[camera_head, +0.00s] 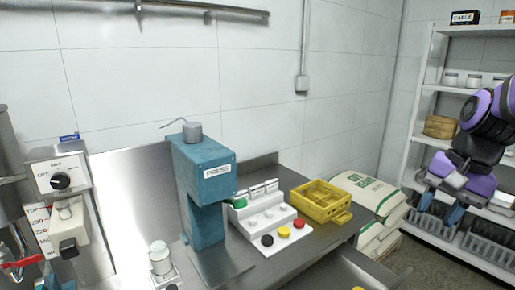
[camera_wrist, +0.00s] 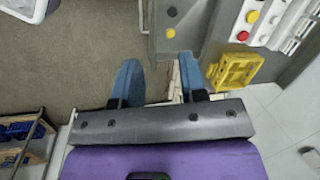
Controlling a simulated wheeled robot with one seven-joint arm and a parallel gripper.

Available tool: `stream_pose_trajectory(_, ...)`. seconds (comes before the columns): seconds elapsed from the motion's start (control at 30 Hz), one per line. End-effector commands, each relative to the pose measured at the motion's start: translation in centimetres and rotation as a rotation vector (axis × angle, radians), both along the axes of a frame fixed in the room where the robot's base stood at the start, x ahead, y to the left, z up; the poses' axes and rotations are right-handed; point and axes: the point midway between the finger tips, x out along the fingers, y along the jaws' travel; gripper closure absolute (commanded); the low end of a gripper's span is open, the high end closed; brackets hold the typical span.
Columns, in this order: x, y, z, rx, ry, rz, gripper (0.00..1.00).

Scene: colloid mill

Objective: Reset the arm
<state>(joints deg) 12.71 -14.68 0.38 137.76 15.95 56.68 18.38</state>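My gripper (camera_head: 442,206) is at the right of the head view, in front of the white shelf rack, with its purple and dark wrist above it. Its two blue fingers point down. In the wrist view my gripper (camera_wrist: 157,80) has its blue fingers apart, with nothing held between them. It is in free air, apart from the bench and the yellow crate (camera_head: 328,204). The crate also shows in the wrist view (camera_wrist: 235,71), right of the fingers.
A blue press (camera_head: 205,185) and a white panel with coloured buttons (camera_head: 270,226) stand on the metal bench. An open drawer (camera_wrist: 186,37) holds small yellow and dark pieces. Stacked sacks (camera_head: 377,240) lie beside the bench. The shelf rack (camera_head: 425,110) stands at the right.

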Motion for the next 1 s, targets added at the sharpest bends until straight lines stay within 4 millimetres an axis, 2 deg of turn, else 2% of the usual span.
stream_pose_trajectory(0.2, -3.6, 1.5, 3.1, -0.133, -0.17, 0.234, 0.61)
stream_pose_trajectory(0.53, -8.4, 2.4, 6.2, -0.325, -0.389, 0.533, 0.61)
stream_pose_trajectory(0.7, -9.6, 2.5, 6.7, -0.377, -0.441, 0.605, 0.61)
stream_pose_trajectory(1.0, -9.8, 2.5, 6.8, -0.388, -0.45, 0.619, 0.61)
